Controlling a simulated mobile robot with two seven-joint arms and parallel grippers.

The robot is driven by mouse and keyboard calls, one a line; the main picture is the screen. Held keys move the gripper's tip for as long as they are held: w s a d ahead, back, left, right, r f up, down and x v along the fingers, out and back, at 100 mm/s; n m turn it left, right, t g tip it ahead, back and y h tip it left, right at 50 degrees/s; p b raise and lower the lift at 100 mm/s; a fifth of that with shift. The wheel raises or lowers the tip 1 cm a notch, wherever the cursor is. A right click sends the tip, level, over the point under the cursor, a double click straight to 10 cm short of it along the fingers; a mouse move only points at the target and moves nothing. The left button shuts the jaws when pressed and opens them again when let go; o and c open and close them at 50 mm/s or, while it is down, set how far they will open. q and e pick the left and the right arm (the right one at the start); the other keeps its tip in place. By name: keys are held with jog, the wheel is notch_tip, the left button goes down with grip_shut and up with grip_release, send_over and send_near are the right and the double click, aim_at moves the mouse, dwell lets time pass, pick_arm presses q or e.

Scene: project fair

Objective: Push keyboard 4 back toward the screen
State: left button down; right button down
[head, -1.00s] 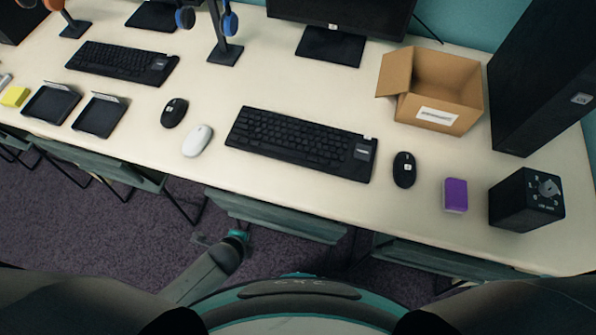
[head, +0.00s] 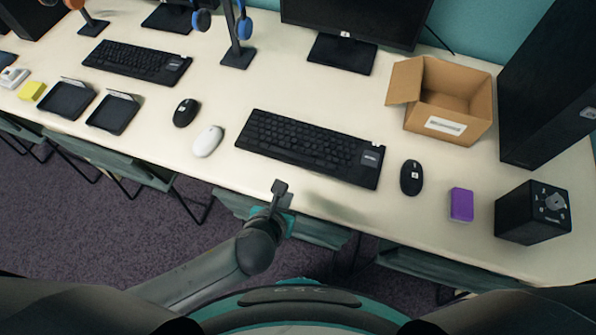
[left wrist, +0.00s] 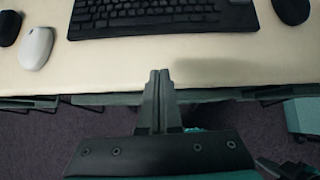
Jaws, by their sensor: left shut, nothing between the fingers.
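A black keyboard (head: 310,147) lies on the cream desk in front of a monitor (head: 345,30) in the head view. No number is readable on it, so I cannot tell whether it is keyboard 4. It also shows at the top of the left wrist view (left wrist: 160,14). My left gripper (head: 279,187) is shut and empty at the desk's front edge, on the near side of the keyboard and apart from it. In the left wrist view its fingertips (left wrist: 159,75) point toward the keyboard, with bare desk between.
A white mouse (head: 208,141) and a black mouse (head: 186,112) lie left of the keyboard. Another black mouse (head: 411,177), a purple block (head: 461,204) and a black box with a dial (head: 532,212) are to its right. An open cardboard box (head: 447,100) stands behind.

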aim_at(301, 168)
pick_arm(q)
jog(key=b+x, duration=0.3)
jog(key=x, duration=0.5)
jog(key=shift+w+d+f, duration=0.1)
jog(key=shift+w+f, duration=0.05)
jog(key=shift+f, duration=0.05)
jog(key=shift+w+d+r+b, duration=0.1)
jog(key=shift+w+d+b, duration=0.05)
jog(key=shift+w, duration=0.45)
jog(key=shift+w+d+r+b, duration=0.1)
jog(key=shift+w+d+b, duration=0.1)
jog(key=shift+w, duration=0.45)
jog(key=shift+w+d, duration=0.15)
jog(key=shift+w, duration=0.45)
